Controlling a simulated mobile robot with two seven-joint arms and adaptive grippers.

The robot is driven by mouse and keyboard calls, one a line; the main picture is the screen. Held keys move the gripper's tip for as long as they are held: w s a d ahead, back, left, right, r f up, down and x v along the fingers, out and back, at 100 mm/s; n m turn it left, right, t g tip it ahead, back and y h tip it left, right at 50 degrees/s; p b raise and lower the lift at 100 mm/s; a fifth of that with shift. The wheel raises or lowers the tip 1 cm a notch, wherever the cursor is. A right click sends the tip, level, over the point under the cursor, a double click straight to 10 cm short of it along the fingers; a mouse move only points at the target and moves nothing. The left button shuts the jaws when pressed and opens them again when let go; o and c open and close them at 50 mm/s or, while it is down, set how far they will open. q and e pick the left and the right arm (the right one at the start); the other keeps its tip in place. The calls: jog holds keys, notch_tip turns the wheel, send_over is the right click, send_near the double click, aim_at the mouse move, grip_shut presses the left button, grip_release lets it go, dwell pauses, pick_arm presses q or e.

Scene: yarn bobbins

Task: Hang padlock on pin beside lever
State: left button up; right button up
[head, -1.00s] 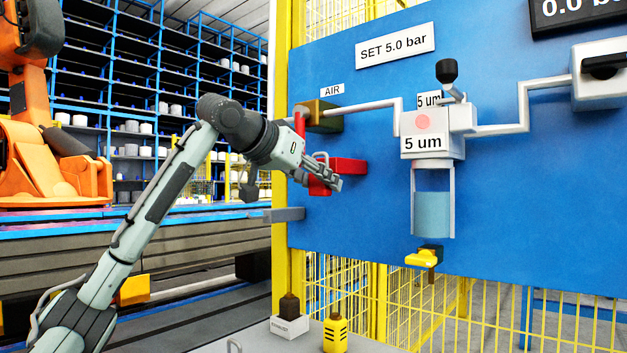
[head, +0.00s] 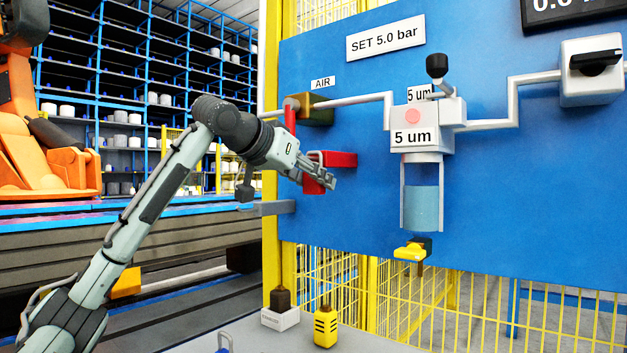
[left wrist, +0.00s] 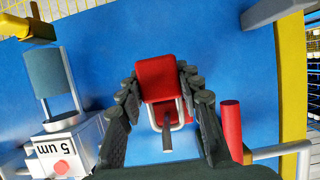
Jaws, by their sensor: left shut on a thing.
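My left gripper (head: 326,179) is in front of the blue panel and shut on the red padlock (head: 343,160). In the left wrist view the padlock (left wrist: 155,78) sits between the fingers (left wrist: 157,82), its grey shackle (left wrist: 181,118) toward the picture's bottom. A short dark pin (left wrist: 167,140) overlaps the shackle there; I cannot tell whether it passes through the loop. The red lever (head: 290,116) of the AIR valve is just up and left of the padlock; it also shows in the left wrist view (left wrist: 231,128), beside the right finger. The fingers hide part of the padlock.
The filter unit (head: 421,137) with its clear bowl and grey pipes is to the right on the panel (head: 340,225). A grey bracket (head: 277,207) juts out at the lower left. A yellow post (head: 270,200) borders the panel. Below stand a yellow object (head: 325,327) and a white box (head: 280,318).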

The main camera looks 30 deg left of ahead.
pick_arm(q)
jog(key=o, duration=1.2)
jog(key=shift+o, duration=0.2)
jog(key=v, duration=1.2)
